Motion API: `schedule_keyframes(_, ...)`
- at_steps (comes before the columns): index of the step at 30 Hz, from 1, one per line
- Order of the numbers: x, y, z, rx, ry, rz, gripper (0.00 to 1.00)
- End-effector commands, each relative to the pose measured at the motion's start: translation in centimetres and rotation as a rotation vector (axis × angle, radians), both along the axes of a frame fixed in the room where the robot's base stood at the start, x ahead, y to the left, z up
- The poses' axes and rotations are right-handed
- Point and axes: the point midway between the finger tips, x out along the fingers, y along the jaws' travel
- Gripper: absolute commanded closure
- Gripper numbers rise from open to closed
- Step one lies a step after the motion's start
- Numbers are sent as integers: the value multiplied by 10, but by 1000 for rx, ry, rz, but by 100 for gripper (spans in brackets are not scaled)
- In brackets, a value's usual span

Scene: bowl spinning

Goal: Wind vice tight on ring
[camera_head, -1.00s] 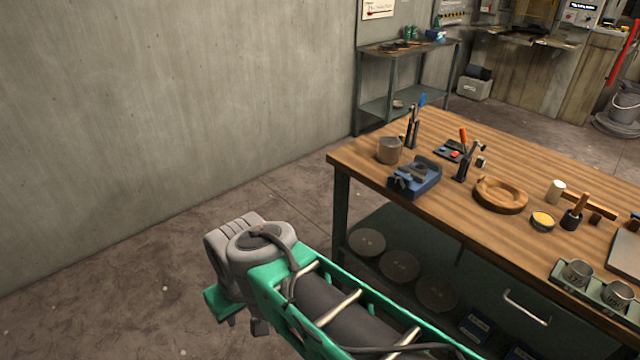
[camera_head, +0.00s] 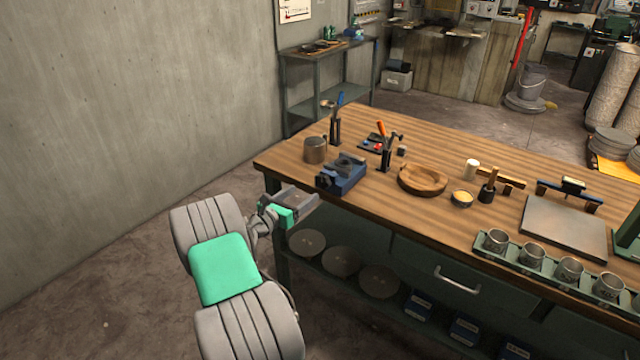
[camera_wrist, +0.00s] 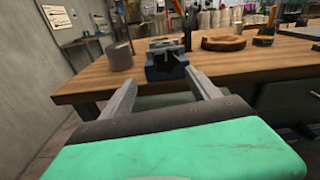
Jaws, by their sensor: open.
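The blue vice (camera_head: 343,174) stands near the left end of the wooden bench, close to its front edge. In the wrist view the vice (camera_wrist: 165,62) lies straight ahead, beyond the gap between my fingers. My gripper (camera_head: 310,197) is open and empty, just off the bench's front left corner and apart from the vice. Its two fingers also show spread in the wrist view (camera_wrist: 160,95). I cannot make out a ring in the vice's jaws or the vice's handle clearly at this size.
A grey metal cup (camera_head: 315,150) stands left of the vice on the bench (camera_head: 420,215). A tool stand (camera_head: 386,155) and a round wooden dish (camera_head: 422,180) are to its right. Several metal cups sit in a green rack (camera_head: 515,257). Floor left of the bench is clear.

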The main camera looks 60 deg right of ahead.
Motion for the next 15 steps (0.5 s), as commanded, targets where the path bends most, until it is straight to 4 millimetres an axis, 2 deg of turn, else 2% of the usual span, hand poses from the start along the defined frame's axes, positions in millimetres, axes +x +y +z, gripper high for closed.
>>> schedule_keyframes(1,-8,-7,-3,-24,93,-6,30)
schedule_keyframes(4,-16,-16,-2,-49,184,-11,30)
schedule_keyframes(15,-25,-78,-2,-48,187,-11,30)
